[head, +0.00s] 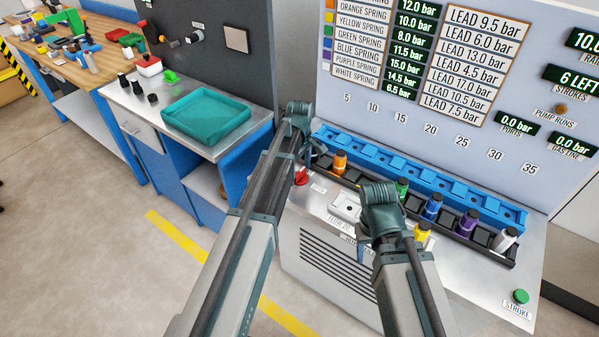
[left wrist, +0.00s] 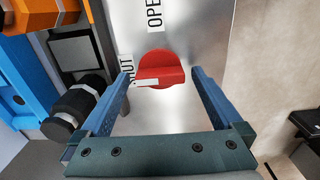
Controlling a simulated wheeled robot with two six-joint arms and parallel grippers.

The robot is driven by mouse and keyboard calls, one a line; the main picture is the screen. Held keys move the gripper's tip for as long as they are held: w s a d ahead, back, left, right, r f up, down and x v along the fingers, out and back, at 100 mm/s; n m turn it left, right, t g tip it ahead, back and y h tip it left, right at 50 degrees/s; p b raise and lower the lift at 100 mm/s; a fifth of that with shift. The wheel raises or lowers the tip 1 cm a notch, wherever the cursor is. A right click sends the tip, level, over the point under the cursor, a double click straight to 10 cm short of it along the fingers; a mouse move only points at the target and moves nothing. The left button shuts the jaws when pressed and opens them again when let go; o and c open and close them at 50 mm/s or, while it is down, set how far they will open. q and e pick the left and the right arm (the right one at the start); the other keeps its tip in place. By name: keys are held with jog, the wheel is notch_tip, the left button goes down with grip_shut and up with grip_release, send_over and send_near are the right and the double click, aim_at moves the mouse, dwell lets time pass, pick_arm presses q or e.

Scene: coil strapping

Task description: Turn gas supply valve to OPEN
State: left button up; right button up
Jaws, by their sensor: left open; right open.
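The red gas supply valve knob (head: 301,177) is on the grey bench top, at the left end of the black rack. In the left wrist view the knob (left wrist: 162,66) has a white mark on its lower left side, pointing at the SHUT label (left wrist: 127,80). The OPEN label (left wrist: 154,14) is above it. My left gripper (left wrist: 161,72) is open, its fingertips on either side of the knob in the picture; I cannot tell whether they touch it. In the head view my left wrist partly covers this area. My right gripper (head: 363,247) hangs over the bench front, its fingers mostly hidden.
The black rack (head: 465,238) holds several coloured cylinders close to both arms. A blue slotted rail (head: 420,177) runs behind it. A green STROKE button (head: 521,296) is at the right. A teal tray (head: 207,116) lies on the left bench. The gauge panel (head: 470,110) stands behind.

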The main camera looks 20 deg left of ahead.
pick_arm(q)
jog(key=c, duration=1.3)
jog(key=shift+m, duration=0.4)
jog(key=m, duration=1.3)
jog(key=shift+m, duration=2.2)
